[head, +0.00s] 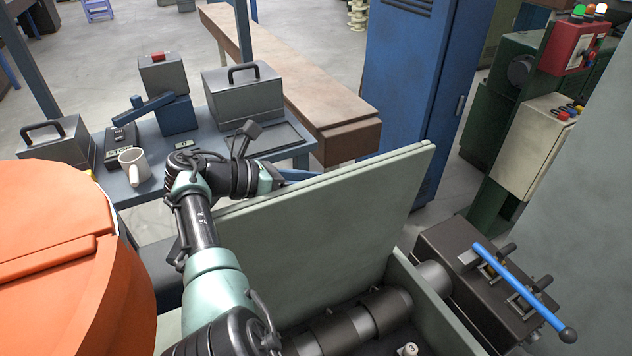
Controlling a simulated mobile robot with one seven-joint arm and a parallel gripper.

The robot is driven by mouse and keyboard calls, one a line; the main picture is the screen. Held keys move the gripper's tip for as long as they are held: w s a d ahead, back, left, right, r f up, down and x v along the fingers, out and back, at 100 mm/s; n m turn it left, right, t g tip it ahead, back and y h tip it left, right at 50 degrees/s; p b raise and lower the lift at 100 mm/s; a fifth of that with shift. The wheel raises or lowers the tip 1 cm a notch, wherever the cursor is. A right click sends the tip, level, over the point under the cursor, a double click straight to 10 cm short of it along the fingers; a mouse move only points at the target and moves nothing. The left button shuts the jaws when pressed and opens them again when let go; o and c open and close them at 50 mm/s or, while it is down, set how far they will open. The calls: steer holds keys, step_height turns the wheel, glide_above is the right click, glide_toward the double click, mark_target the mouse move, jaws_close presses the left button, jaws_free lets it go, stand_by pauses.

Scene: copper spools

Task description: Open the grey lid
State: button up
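The grey lid (330,222) is a broad flat panel in the head view. It stands raised at a steep tilt above the machine box (428,305), whose inside is exposed and holds dark cylindrical parts (350,325). My arm reaches up along the left of the lid and bends right at its far upper edge. I cannot tell whether the gripper touches the lid.
Behind the arm, a blue-grey table (288,137) carries grey boxes (245,95) and a white mug (134,166). An orange rounded body (70,265) fills the left. A dark block with a blue lever (520,290) is at right. A blue cabinet (415,85) stands behind.

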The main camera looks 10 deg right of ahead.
step_height(320, 180, up, 10)
steer(key=shift+f+b, duration=0.15)
steer(key=shift+b, duration=0.65)
steer(key=w+a+r+m+t+y+b, duration=0.2)
steer(key=w+a+m+t+y, duration=0.35)
steer(key=a+t+y, duration=0.2)
step_height(320, 180, up, 5)
steer(key=s+a+m+t+y+b, duration=0.1)
steer(key=s+a+m+t+y, duration=0.1)
steer(key=m+t, duration=0.2)
steer(key=s+d+r+m+t+y+b, duration=0.1)
steer(key=s+r+m+t+y, duration=0.1)
steer(key=s+r+m+t, duration=0.4)
steer(key=s+d+r+m+t+y+b, duration=0.1)
steer(key=s+r+m+t, duration=0.5)
steer(key=s+r, duration=0.8)
steer(key=s+d+m+y, duration=0.1)
steer(key=s+m, duration=0.1)
steer(key=s, duration=0.4)
steer(key=shift+s+d, duration=0.15)
steer(key=shift+s, duration=0.25)
